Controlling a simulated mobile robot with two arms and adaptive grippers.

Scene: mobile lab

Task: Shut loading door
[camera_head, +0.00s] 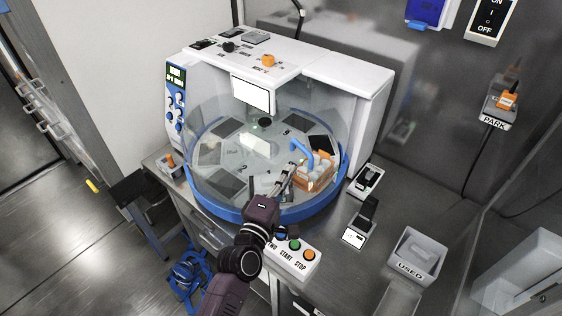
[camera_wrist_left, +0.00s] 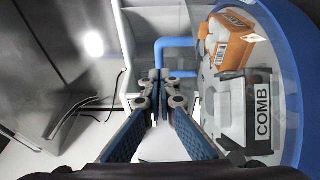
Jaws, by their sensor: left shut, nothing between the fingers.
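The loading door appears to be part of the clear curved cover (camera_head: 215,130) around the round blue-rimmed machine. A blue bar handle (camera_head: 301,150) stands at the front right of the cover. It also shows in the left wrist view (camera_wrist_left: 174,42), just beyond my fingertips. My left gripper (camera_head: 287,176) reaches over the front rim, close to this handle. Its fingers (camera_wrist_left: 166,78) are shut and hold nothing. I cannot tell whether they touch the handle. How far the door stands open is hard to tell through the clear cover. My right gripper is not in view.
An orange and white box (camera_head: 319,176) sits inside the rim, right of the gripper. A button box (camera_head: 294,258) and a grey USED bin (camera_head: 414,254) stand on the bench.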

